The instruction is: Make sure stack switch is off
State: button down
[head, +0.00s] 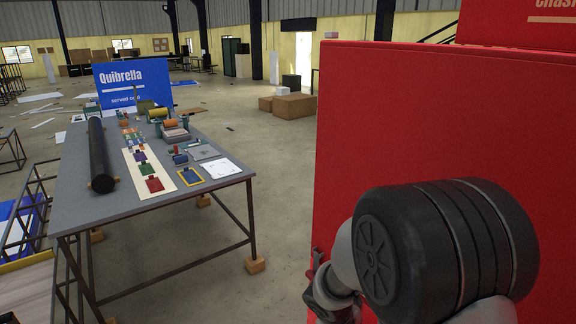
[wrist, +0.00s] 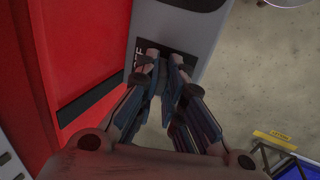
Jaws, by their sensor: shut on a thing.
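In the wrist view, a grey housing (wrist: 150,25) stands beside a red panel. It carries a black label plate (wrist: 139,72) with part of white lettering showing, which looks like the end of a word with an F. My gripper (wrist: 166,58) has its fingertips close together at this plate, shut on the stack switch, which is mostly hidden between and behind the fingers. I cannot tell the switch's position. In the head view, my dark wrist joint and arm cover the working area in front of the red panel (head: 400,110), and the switch is not visible.
The red panel (wrist: 85,45) has a dark slot (wrist: 95,102) left of my gripper. A grey table (head: 85,205) with a black roll (head: 100,155) and samples stands at left.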

jog(key=shift+w+d+r+g+y+p, duration=0.2)
jog(key=shift+g+y+p, duration=0.5)
jog(key=shift+p, duration=4.5)
jog(key=shift+f+p, duration=0.1)
jog(key=shift+p, duration=0.2)
jog(key=shift+s, duration=0.1)
